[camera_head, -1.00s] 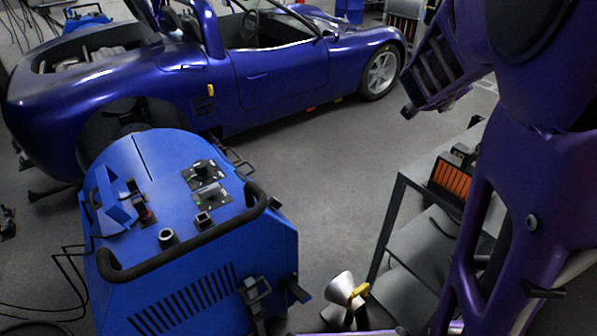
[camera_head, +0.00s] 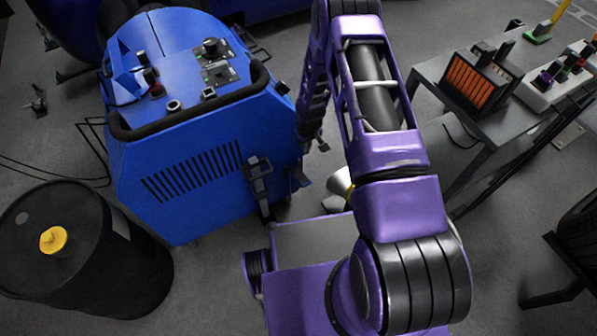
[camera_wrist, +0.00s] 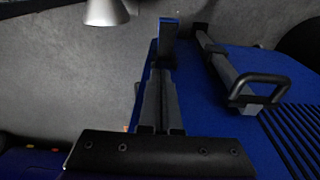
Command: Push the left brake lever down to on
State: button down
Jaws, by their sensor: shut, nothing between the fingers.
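The blue dynamometer (camera_head: 190,150) stands at left centre in the head view. Its left brake lever (camera_head: 260,187) is a dark bar with a loop handle near the right end of the vented panel; the handle end is up. The lever (camera_wrist: 262,90) also shows at the right of the wrist view, its loop beside the vent slots. My gripper (camera_wrist: 163,80) is shut and empty, apart from the lever, near the panel's edge. In the head view my gripper is small and dark beside the dynamometer's right side, hard to make out. A blue-faced piece shows beyond my fingers.
A black drum (camera_head: 90,260) with a yellow cap stands front left. A workbench (camera_head: 465,125) with an orange-fronted box (camera_head: 472,82) stands at right. A pale cone-shaped thing (camera_head: 340,183) is on the floor between. Bare floor (camera_head: 270,45) lies behind the dynamometer.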

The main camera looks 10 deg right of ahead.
jog(key=shift+s+a+f, duration=0.35)
jog(key=shift+s+f, duration=0.05)
jog(key=shift+f, duration=0.15)
jog(key=b, duration=0.1)
send_over(304, 180)
jog(key=w, duration=0.2)
jog(key=f, duration=0.9)
jog(key=shift+s+a+f, duration=0.25)
jog(key=shift+f, duration=0.05)
jog(key=f, duration=0.1)
jog(key=s+f, duration=0.1)
jog(key=f, duration=0.1)
jog(key=shift+d, duration=0.2)
jog(key=shift+s+d+f, duration=0.1)
jog(key=shift+s+f, duration=0.15)
jog(key=shift+f, duration=0.2)
jog(key=shift+s, duration=0.1)
